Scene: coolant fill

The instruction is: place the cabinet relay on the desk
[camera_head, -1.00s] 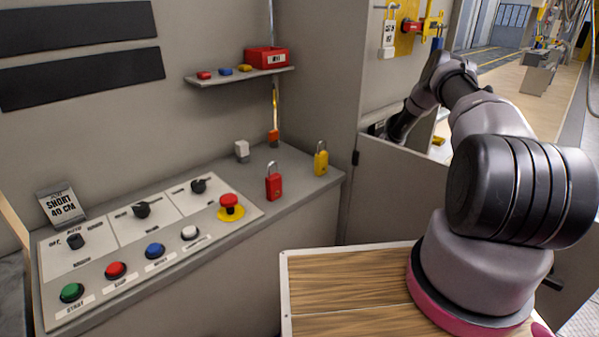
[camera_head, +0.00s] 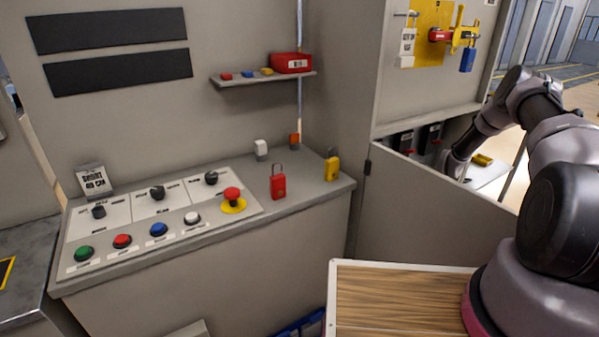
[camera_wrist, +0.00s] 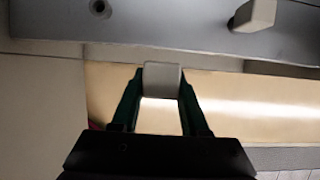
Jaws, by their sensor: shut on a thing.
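In the wrist view my gripper (camera_wrist: 160,95) is shut on a small pale block (camera_wrist: 162,77), which I take to be the cabinet relay. It sits between the two dark green fingertips, in front of a grey ledge. In the head view my arm reaches behind the cabinet's low front panel (camera_head: 430,205), so the gripper and held block are hidden. The grey desk (camera_head: 318,186) stands left of the cabinet, with its sloped control panel. A white block (camera_head: 261,149) stands at the back of the desk.
A red padlock (camera_head: 278,186) and yellow padlock (camera_head: 332,168) stand on the desk's right part. A shelf (camera_head: 262,78) with a red box hangs above. An emergency-stop button (camera_head: 232,196) rises from the panel. In the wrist view another pale block (camera_wrist: 254,14) is on the ledge.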

